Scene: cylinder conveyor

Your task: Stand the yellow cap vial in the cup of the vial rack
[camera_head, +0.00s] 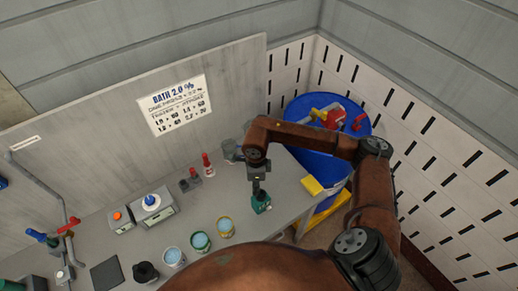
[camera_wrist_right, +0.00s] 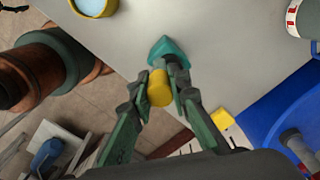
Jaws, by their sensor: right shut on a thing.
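The yellow cap vial shows its yellow cap (camera_wrist_right: 159,90) between the fingertips of my right gripper (camera_wrist_right: 163,82) in the wrist view. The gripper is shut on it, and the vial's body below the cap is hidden. The teal vial rack (camera_wrist_right: 166,48) lies just beyond the fingertips. In the head view my right gripper (camera_head: 259,190) points down at the rack (camera_head: 262,206), near the table's front right. The fingers hide the rack's cup, so I cannot tell whether the vial is inside it or above it. My left gripper is not in view.
Three cups, including a yellow-rimmed one (camera_head: 225,227), stand left of the rack. A yellow block (camera_head: 311,186) lies near the table's right edge, before a blue drum (camera_head: 305,166). A red-capped bottle (camera_head: 208,167) and a glass beaker (camera_head: 230,149) stand behind.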

